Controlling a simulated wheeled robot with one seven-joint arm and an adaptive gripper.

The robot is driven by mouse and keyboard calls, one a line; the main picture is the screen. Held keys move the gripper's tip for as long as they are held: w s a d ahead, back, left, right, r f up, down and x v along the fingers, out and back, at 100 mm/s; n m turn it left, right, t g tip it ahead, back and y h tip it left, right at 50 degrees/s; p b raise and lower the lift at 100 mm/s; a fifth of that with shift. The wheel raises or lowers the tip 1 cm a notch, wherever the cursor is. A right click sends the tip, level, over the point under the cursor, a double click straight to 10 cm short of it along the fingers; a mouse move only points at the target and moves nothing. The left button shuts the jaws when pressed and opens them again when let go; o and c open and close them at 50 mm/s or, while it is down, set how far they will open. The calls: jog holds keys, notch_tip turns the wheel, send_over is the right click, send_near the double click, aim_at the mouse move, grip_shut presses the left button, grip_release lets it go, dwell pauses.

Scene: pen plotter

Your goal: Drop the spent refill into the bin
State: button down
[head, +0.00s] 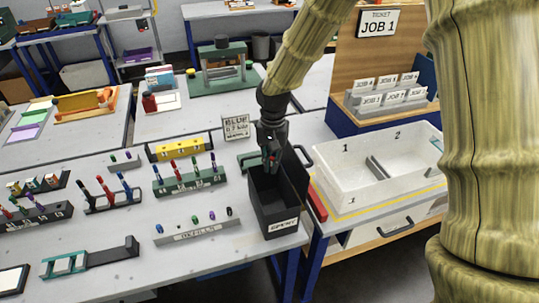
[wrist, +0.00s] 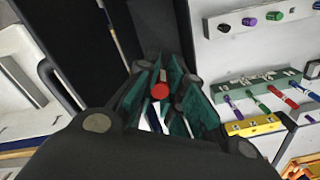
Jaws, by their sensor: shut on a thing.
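My gripper (head: 271,160) is shut on the spent refill, and its fingers point down over the mouth of the black bin. The refill's round red end (wrist: 160,91) shows between the green finger pads in the wrist view. In the head view only a small touch of red shows at the fingers, and the rest of the refill is hidden. The bin (head: 277,216) is a tall, open black box with a white SPENT label on its front. It stands at the table's right edge.
A rail of refills (head: 197,232) lies left of the bin, with a green pen rack (head: 190,184) behind it. A yellow block (head: 180,149) and a BLUE card (head: 236,127) stand farther back. A white compartment tray (head: 375,201) sits to the right.

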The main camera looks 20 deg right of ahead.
jog(key=shift+s+r, duration=0.15)
jog(key=shift+s, duration=0.05)
jog(key=shift+w+d, duration=0.15)
jog(key=shift+f, duration=0.7)
jog(key=shift+f+b, duration=1.25)
jog(key=shift+f, duration=1.6)
jog(key=c, duration=1.5)
grip_release()
jog(key=shift+o, duration=0.2)
